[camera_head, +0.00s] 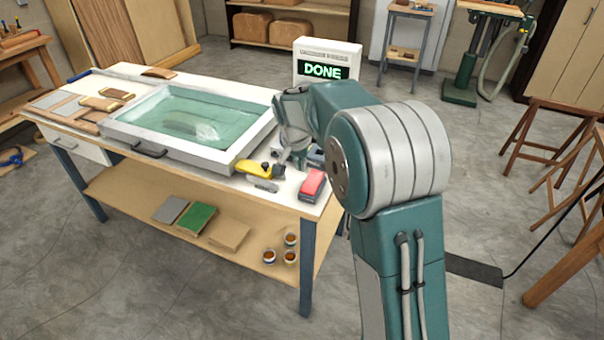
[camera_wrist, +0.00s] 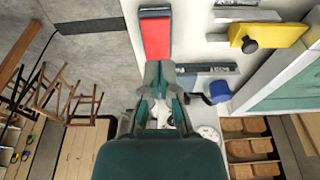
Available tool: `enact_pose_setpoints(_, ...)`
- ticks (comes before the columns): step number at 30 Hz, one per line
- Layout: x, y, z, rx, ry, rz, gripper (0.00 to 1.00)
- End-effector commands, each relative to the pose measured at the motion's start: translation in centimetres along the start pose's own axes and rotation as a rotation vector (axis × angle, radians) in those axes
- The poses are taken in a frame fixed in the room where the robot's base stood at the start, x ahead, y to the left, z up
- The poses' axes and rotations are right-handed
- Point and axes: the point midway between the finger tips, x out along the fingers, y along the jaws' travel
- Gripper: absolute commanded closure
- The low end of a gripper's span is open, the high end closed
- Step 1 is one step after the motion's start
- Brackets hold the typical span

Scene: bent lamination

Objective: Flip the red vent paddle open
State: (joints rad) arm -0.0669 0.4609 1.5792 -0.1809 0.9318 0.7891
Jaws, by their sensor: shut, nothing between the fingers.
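The red vent paddle (camera_head: 312,181) sits on a dark base near the front right corner of the white bench top. In the wrist view the paddle (camera_wrist: 156,38) is a red strip with a dark band at its far end. My gripper (camera_head: 296,160) points down just behind the paddle. In the wrist view my fingertips (camera_wrist: 159,68) are together and empty, at the paddle's near end. I cannot tell whether they touch it. A white display box (camera_head: 327,68) behind the bench reads "DONE" in green.
A white-framed tray with a clear greenish lid (camera_head: 200,118) fills the bench middle. A yellow tool with a dark knob (camera_head: 257,169) and a grey bar (camera_head: 263,185) lie left of the paddle. A blue item (camera_wrist: 220,91) is close to my gripper. Wooden stools (camera_head: 545,130) stand right.

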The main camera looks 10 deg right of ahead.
Motion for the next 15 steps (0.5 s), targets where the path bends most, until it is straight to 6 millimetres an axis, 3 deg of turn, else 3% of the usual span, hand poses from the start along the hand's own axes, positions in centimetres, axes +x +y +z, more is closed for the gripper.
enact_pose_setpoints(6, -3.5, 0.2, 0.9, 0.001, -0.001, -0.002, 1.0)
enact_pose_setpoints(15, -4.6, -0.1, 1.4, 0.0, 0.0, 0.003, 1.0)
